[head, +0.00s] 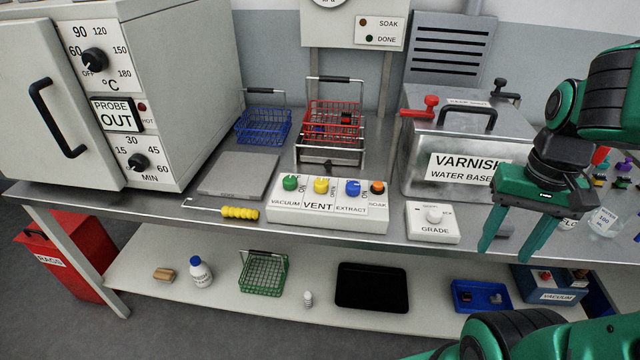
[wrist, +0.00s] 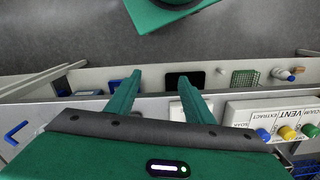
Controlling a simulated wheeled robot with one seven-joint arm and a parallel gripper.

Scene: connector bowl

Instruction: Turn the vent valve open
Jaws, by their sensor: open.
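The vent valve is the yellow knob (head: 321,186) in the middle of the white control box (head: 330,221), above the VENT label. A green knob (head: 290,183) stands left of it and a blue knob (head: 353,188) right of it. The yellow knob also shows at the right of the wrist view (wrist: 287,133). Its exact turn angle is too small to tell. My gripper (head: 507,245) is open and empty, fingers pointing down, at the bench's front right, well right of the control box. In the wrist view my gripper's fingers (wrist: 158,97) are apart with nothing between them.
A GRADE box (head: 433,222) sits between the control box and my gripper. The VARNISH tank (head: 470,150) stands behind. A yellow-handled tool (head: 240,212) lies left of the control box. A red basket (head: 333,120) stands behind it. The oven (head: 130,90) fills the left.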

